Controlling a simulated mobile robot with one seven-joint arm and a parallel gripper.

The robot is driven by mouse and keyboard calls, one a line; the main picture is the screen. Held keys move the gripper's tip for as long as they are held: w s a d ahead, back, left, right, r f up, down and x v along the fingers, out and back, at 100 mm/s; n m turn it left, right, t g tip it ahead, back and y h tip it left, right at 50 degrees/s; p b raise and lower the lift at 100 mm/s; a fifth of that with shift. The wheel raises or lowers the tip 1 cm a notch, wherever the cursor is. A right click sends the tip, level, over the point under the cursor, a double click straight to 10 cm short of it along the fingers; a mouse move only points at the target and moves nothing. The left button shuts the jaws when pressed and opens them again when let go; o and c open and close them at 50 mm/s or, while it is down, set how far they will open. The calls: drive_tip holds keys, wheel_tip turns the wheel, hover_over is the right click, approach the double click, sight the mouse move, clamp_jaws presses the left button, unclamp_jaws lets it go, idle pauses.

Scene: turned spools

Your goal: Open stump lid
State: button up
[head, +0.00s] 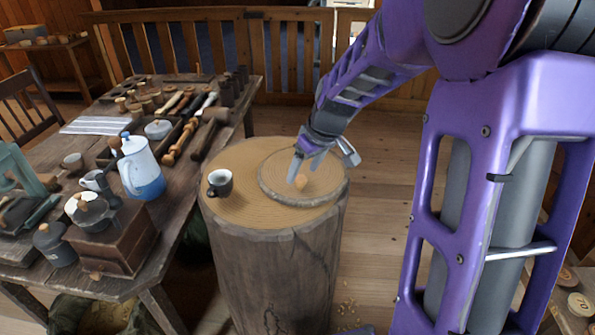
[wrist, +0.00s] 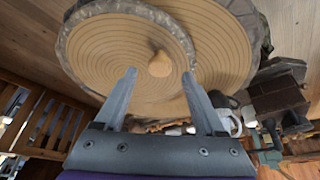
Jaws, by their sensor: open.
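The stump (head: 273,262) stands upright on the floor, with a ringed wooden top. Its lid (head: 325,185) is a round bark-edged disc lying flat on the right part of the top, with a small pale wooden knob (head: 301,181) in its middle. In the wrist view the lid (wrist: 110,52) and the knob (wrist: 159,64) show ahead of the fingers. My gripper (head: 301,166) is over the lid close to the knob. In the wrist view my gripper (wrist: 160,80) is open, its fingers apart on either side of the knob, and nothing is held.
A wooden table (head: 185,205) at the left carries a blue-and-white pot (head: 140,170), a coffee grinder (head: 110,240) and several tools. Bare floor (head: 385,170) lies right of the stump.

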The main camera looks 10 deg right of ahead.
drive_tip(key=shift+x, duration=1.3)
clamp_jaws()
idle(0.5)
